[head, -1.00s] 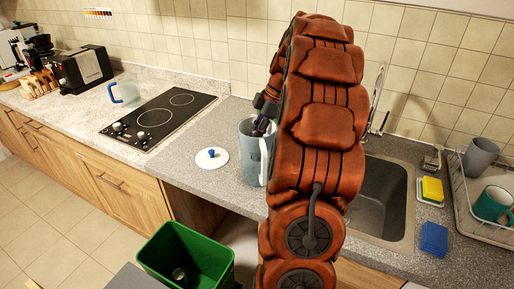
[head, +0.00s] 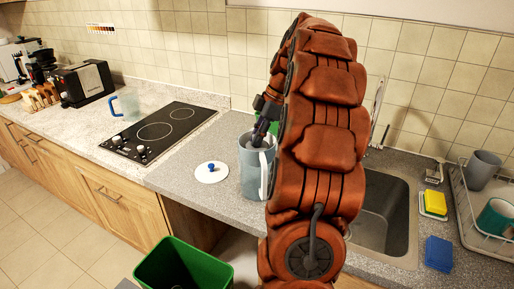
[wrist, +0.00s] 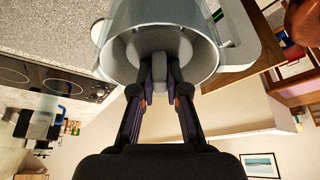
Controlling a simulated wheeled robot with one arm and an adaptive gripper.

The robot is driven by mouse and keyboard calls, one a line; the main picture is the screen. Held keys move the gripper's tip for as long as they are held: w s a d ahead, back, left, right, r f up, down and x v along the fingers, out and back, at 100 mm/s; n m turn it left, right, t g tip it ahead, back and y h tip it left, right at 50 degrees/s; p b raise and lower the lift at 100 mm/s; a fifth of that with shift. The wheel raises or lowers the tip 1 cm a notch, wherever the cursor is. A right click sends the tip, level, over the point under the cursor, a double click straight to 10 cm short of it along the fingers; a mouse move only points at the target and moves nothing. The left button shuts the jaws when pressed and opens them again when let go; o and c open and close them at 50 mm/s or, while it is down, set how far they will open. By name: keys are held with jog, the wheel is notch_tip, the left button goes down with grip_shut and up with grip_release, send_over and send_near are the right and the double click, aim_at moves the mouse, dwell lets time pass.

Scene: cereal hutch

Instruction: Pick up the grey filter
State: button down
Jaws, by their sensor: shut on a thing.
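A tall grey-blue pitcher (head: 252,172) with a pale handle stands on the counter, partly behind my arm. It also shows in the wrist view, with its open mouth (wrist: 121,30) facing me. My gripper (wrist: 160,75) has its fingertips at the pitcher's mouth. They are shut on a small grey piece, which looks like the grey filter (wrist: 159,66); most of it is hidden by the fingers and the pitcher. In the head view my gripper (head: 262,132) is just over the pitcher's rim, and the filter cannot be made out.
A white lid with a blue knob (head: 211,172) lies left of the pitcher. The cooktop (head: 158,132) is farther left, with a clear jug (head: 127,106) behind it. The sink (head: 385,215) is on the right. A green bin (head: 183,265) stands below the counter.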

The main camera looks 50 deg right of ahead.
jog(key=shift+r+b, duration=0.8)
jog(key=shift+r, duration=2.5)
notch_tip(320, 180, up, 5)
jog(key=p, duration=0.4)
jog(key=shift+p, duration=0.35)
